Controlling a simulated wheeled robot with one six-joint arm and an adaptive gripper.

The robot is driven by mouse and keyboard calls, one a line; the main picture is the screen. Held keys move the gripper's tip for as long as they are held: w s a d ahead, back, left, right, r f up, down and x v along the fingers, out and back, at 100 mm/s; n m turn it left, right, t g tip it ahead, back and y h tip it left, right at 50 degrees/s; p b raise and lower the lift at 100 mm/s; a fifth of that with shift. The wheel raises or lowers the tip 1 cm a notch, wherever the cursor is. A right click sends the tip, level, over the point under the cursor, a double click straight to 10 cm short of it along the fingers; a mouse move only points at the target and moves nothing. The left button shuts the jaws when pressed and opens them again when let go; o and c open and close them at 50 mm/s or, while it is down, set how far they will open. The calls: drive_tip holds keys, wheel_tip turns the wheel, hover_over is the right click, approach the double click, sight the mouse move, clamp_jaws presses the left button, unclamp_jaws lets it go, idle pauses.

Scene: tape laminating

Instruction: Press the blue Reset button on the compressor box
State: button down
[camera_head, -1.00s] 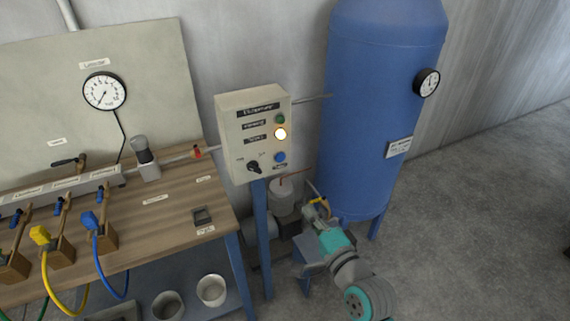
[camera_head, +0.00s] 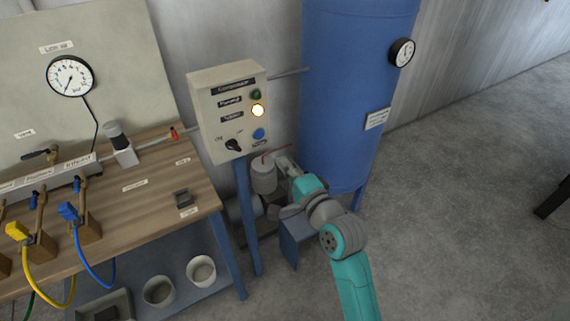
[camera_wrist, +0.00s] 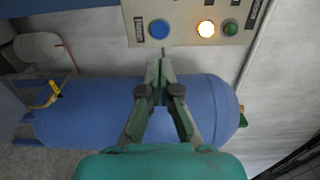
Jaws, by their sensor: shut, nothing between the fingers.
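The compressor box (camera_head: 227,112) is a cream panel on a blue post. Its blue Reset button (camera_head: 259,134) sits at the lower right of the face, below a lit amber lamp (camera_head: 257,111) and a green one (camera_head: 256,94). A black rotary switch (camera_head: 233,146) is to its left. In the wrist view the blue button (camera_wrist: 159,29) is at the top, just beyond the fingertips. My gripper (camera_wrist: 163,62) is shut and empty, apart from the button. In the head view the gripper's tips are hard to make out in front of the box's lower side.
A large blue tank (camera_head: 345,95) stands right of the box, with a gauge (camera_head: 403,52). A wooden bench (camera_head: 150,205) with hoses and valves is at left. A blue post (camera_head: 247,220) carries the box. The grey floor at right is mostly clear.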

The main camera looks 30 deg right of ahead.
sight(260, 134)
drive_tip(key=w, duration=1.1)
drive_tip(key=shift+w, duration=0.1)
drive_tip(key=shift+w, duration=0.6)
drive_tip(key=shift+w+r, duration=0.15)
drive_tip(key=shift+r, duration=0.1)
